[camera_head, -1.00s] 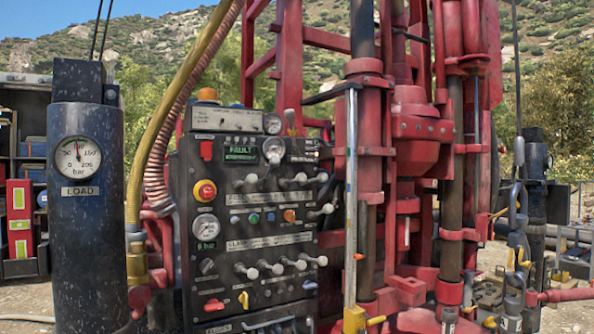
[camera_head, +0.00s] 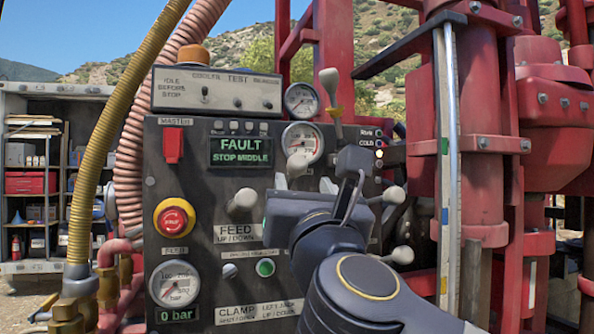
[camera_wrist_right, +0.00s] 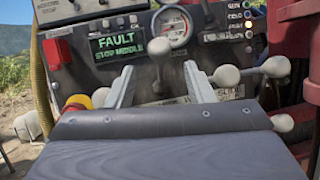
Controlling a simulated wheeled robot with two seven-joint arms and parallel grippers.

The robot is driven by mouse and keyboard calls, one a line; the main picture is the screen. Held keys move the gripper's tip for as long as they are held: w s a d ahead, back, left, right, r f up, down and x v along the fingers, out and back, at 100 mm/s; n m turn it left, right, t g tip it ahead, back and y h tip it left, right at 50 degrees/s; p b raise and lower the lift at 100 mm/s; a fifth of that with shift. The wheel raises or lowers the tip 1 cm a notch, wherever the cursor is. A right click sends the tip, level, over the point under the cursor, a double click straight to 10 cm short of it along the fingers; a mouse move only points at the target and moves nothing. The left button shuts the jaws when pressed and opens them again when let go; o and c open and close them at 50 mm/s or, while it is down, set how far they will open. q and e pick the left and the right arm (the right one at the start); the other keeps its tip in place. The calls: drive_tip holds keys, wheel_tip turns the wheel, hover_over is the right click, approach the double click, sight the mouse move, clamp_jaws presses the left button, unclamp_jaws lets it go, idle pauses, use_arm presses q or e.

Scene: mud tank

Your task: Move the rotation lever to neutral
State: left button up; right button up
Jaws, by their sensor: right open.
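My right gripper (camera_head: 305,184) is in front of the control panel (camera_head: 190,190), right of the FEED lever (camera_head: 242,202). Its grey fingers are open, one on each side of a pale-knobbed lever (camera_head: 297,164). The right wrist view shows this lever (camera_wrist_right: 159,48) standing upright between the two fingers (camera_wrist_right: 160,85); I cannot tell whether they touch it. Its label is hidden behind my gripper, so I cannot read whether it is the rotation lever. Another pale knob (camera_head: 393,195) shows right of my gripper. My left gripper is not in view.
The red emergency button (camera_head: 174,218) and 0 bar gauge (camera_head: 175,284) are on the panel's left. The display (camera_head: 240,151) reads FAULT, STOP MIDDLE. A tall lever (camera_head: 331,90) stands above. The red rig mast (camera_head: 480,150) is close on the right, hoses (camera_head: 132,130) left.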

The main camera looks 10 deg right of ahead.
sight(297, 170)
drive_tip(key=shift+m, duration=0.5)
drive_tip(key=p+x, duration=0.3)
drive_tip(key=x, duration=0.4)
drive_tip(key=shift+w+a+r, duration=0.1)
drive_tip(key=shift+w+r, duration=0.15)
drive_tip(key=shift+w, duration=0.3)
clamp_jaws()
